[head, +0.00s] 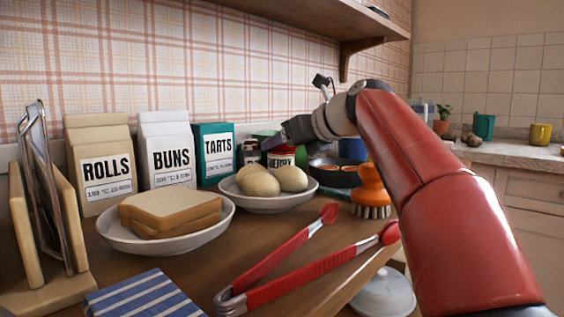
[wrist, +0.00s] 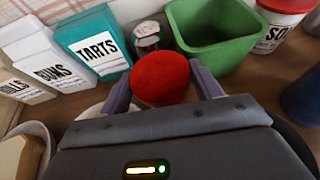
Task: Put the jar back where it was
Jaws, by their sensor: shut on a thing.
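A jar with a round red lid (wrist: 161,76) is between the two fingers of my gripper (wrist: 160,86) in the wrist view. The fingers press on it from both sides. In the head view the jar (head: 282,158) shows behind the bowl of round buns, with a white label partly hidden. My gripper (head: 295,130) reaches down over it from the right. The jar's base is hidden in both views, so I cannot tell whether it touches the counter.
In the wrist view a green open bin (wrist: 213,40) and a small glass jar (wrist: 147,37) stand just beyond the held jar. The tarts bag (wrist: 93,43) is left. A bowl (head: 262,203), an orange brush (head: 370,184) and red tongs (head: 290,262) are in front.

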